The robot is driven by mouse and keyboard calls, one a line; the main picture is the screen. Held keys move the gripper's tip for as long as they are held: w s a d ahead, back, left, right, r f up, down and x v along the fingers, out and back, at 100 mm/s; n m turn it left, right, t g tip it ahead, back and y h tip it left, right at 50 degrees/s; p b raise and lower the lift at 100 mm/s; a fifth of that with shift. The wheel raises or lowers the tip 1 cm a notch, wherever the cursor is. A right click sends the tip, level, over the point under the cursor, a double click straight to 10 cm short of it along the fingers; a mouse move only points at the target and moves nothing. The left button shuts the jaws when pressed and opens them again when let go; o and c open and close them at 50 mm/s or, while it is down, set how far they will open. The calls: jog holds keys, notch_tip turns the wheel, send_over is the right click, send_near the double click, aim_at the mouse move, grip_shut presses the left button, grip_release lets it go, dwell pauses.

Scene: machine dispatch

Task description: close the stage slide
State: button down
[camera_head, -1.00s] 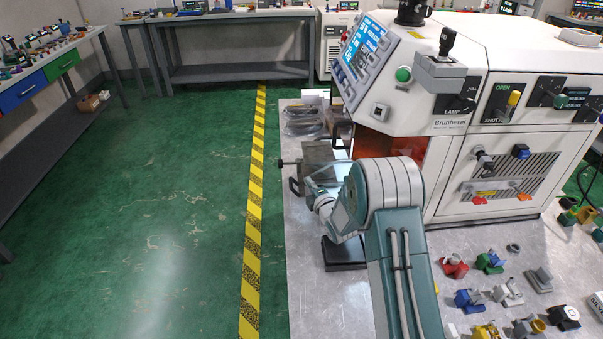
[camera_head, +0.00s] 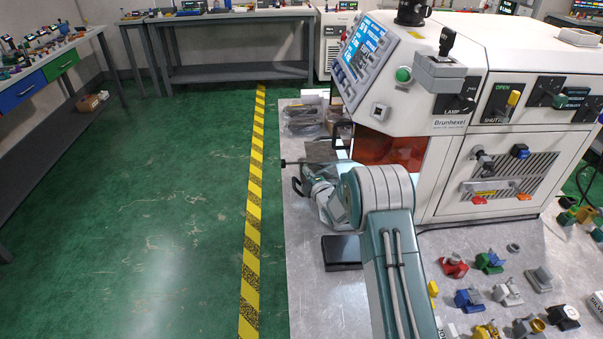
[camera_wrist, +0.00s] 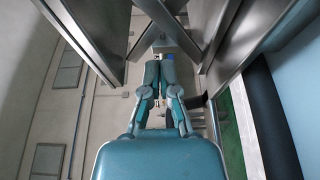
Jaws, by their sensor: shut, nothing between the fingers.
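The stage slide (camera_head: 320,150) is a grey metal plate on the left side of the white Brunhexel machine (camera_head: 449,125). It sticks out from the machine, with a knobbed rod (camera_head: 285,163) and a dark handle (camera_head: 297,187) on its left. My arm covers its near part. My gripper (camera_wrist: 160,62) is shut and empty in the wrist view, its two teal fingers together, among grey metal plates and bars. In the head view my wrist is beside the slide's near side; the fingertips are hidden there. I cannot tell whether they touch the slide.
A black block (camera_head: 342,252) sits on the grey bench below my wrist. Several small coloured parts (camera_head: 490,262) lie to the right of my arm. Dark items (camera_head: 303,118) lie behind the slide. The green floor (camera_head: 150,200) on the left is clear.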

jog(key=shift+d, duration=1.3)
